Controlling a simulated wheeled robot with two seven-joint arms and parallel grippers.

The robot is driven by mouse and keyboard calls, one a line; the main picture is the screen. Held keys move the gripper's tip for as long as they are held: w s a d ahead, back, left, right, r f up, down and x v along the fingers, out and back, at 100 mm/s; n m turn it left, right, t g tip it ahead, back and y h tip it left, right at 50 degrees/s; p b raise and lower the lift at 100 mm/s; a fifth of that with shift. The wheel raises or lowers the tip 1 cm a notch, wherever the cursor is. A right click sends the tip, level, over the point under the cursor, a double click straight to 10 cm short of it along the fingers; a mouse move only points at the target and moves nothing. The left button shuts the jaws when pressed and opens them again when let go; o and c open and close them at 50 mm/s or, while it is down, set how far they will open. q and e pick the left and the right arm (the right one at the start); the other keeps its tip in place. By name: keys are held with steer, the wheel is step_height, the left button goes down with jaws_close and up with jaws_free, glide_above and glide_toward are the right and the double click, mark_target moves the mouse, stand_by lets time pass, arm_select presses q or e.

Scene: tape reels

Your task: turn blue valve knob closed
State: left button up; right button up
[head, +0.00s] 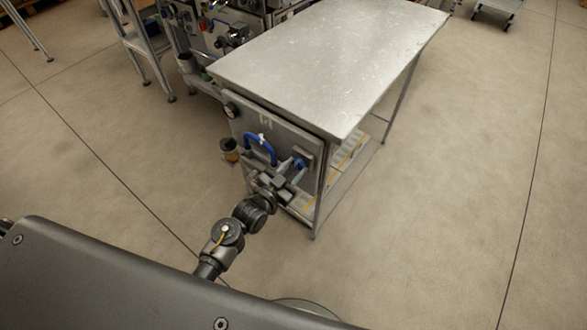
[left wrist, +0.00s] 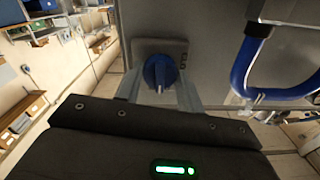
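The blue valve knob (head: 301,163) is on the front panel at the end of the metal table, partly hidden by my gripper in the head view. In the left wrist view the knob (left wrist: 160,72) shows as a round blue piece with a ridge, on a grey square plate. My left gripper (head: 292,169) is at the panel in front of the knob. Its two fingers (left wrist: 157,88) stand apart, one on each side of the knob, with a gap visible at least on the left. Whether the right finger touches it I cannot tell. My right gripper is out of view.
A blue curved handle (head: 260,148) is on the same panel, left of the knob; it shows right of it in the wrist view (left wrist: 245,65). The metal tabletop (head: 330,60) is bare. Open floor lies to the right.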

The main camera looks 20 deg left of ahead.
arm_select(q)
steer(key=shift+c, duration=1.2)
